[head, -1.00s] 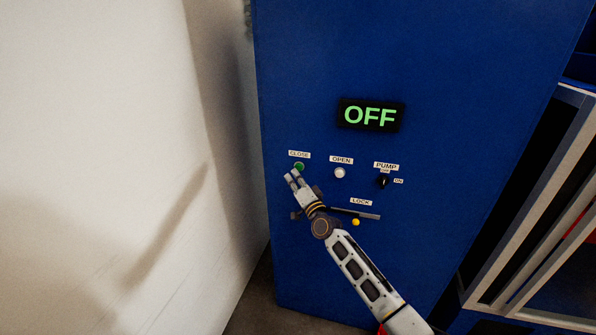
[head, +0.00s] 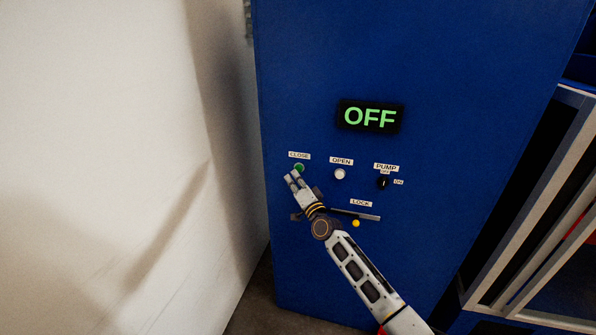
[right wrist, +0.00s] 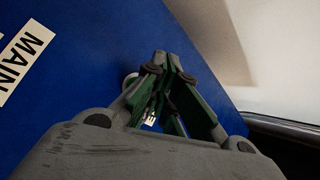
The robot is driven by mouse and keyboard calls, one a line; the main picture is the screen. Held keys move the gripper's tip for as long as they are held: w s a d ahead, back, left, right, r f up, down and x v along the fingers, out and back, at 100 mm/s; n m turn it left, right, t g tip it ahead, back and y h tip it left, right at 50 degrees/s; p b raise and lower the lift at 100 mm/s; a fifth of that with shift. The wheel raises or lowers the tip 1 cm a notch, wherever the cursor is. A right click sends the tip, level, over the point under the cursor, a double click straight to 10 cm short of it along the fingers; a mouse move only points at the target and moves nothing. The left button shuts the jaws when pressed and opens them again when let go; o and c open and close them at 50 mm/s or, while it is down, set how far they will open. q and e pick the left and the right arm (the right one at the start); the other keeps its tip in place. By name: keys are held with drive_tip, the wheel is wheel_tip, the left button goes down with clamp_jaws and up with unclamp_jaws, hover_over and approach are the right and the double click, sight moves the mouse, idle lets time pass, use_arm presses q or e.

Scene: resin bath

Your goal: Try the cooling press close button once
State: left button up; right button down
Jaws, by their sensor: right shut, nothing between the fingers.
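The green close button (head: 299,167) sits under a CLOSE label (head: 299,155) on the blue press panel (head: 330,60). My right gripper (head: 291,175) is shut and empty, its fingertips just below and left of the button in the head view. I cannot tell whether they touch it. In the right wrist view the shut fingers (right wrist: 170,62) point at the blue panel, and the green button cannot be made out. The display (head: 370,115) reads OFF in green. My left gripper is not in view.
To the right of the close button are a white OPEN button (head: 340,173) and a black PUMP switch (head: 383,183). A LOCK lever (head: 355,214) with a yellow knob lies below, partly behind my arm. A pale wall (head: 110,150) stands left, a metal rack (head: 530,220) right.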

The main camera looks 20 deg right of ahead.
drive_tip(key=shift+w+d+b, duration=0.55)
drive_tip(key=shift+w+b, duration=0.2)
drive_tip(key=shift+w, duration=0.05)
idle(1.9)
drive_tip(key=shift+s+a, duration=0.1)
drive_tip(key=shift+s, duration=0.05)
idle(0.3)
drive_tip(key=shift+s+a+p, duration=0.45)
drive_tip(key=shift+s+p, duration=0.2)
drive_tip(key=shift+p, duration=0.1)
drive_tip(key=shift+s, duration=0.1)
drive_tip(key=s+a+p, duration=0.1)
drive_tip(key=s, duration=0.1)
drive_tip(key=s+a+p, duration=0.1)
drive_tip(key=s+p, duration=0.1)
drive_tip(key=shift+a, duration=0.4)
idle(1.1)
